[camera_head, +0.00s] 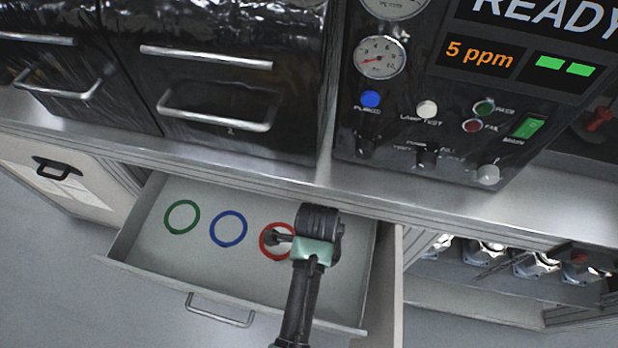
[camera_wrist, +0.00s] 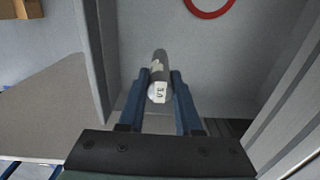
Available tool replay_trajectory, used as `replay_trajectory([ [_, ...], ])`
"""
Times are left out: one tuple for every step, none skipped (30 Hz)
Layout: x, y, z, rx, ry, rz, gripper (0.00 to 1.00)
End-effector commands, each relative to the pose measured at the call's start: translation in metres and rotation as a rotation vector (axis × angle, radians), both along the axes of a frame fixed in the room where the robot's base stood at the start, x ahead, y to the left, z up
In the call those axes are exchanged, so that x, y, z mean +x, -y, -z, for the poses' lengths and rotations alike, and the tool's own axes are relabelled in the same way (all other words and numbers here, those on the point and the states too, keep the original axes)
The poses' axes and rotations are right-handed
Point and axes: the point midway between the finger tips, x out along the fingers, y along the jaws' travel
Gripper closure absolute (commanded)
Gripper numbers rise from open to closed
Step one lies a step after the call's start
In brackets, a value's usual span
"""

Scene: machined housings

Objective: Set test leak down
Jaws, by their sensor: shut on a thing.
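My gripper (camera_wrist: 160,85) is shut on the test leak (camera_wrist: 158,72), a small grey cylinder with a pale, marked end, in the wrist view. The open drawer (camera_head: 150,240) has a pale floor with a green ring (camera_head: 167,217), a blue ring (camera_head: 213,229) and a red ring (camera_head: 263,249). In the head view my gripper (camera_head: 275,238) is over the red ring and hides part of it. In the wrist view the red ring (camera_wrist: 210,14) is at the top edge, apart from the test leak. I cannot tell the leak's height above the drawer floor.
The counter edge (camera_head: 250,168) runs above the back of the drawer. A black tester (camera_head: 430,90) reading READY and 5 ppm stands on the counter, beside black drawer units (camera_head: 220,60). Metal housings (camera_head: 535,264) sit on a shelf at right.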

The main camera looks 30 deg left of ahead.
Motion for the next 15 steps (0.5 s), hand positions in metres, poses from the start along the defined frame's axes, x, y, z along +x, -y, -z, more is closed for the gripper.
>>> replay_trajectory([
  [0.0,0.0,0.008,-0.001,-0.002,-0.002,1.0],
  [-0.001,0.0,0.012,-0.001,-0.002,-0.002,1.0],
  [0.0,-0.001,0.016,0.0,0.0,-0.002,1.0],
  [0.0,-0.001,0.019,0.0,0.0,-0.002,1.0],
  [0.0,-0.001,0.021,0.0,0.001,-0.002,1.0],
  [0.0,-0.001,0.024,0.0,0.001,-0.001,1.0],
  [0.0,0.0,0.027,0.0,0.0,-0.001,1.0],
  [0.0,0.0,0.031,0.0,-0.001,-0.001,1.0],
  [0.0,0.0,0.038,0.0,-0.001,-0.001,1.0],
  [0.0,0.0,0.043,0.0,-0.001,-0.001,1.0],
  [0.0,0.0,0.047,0.001,0.0,-0.001,1.0],
  [0.0,-0.001,0.052,0.001,0.0,-0.001,1.0],
  [0.0,-0.001,0.056,0.001,0.001,-0.001,1.0],
  [0.0,-0.001,0.058,0.001,0.0,-0.002,1.0],
  [0.0,-0.001,0.061,0.002,0.002,-0.002,1.0],
])
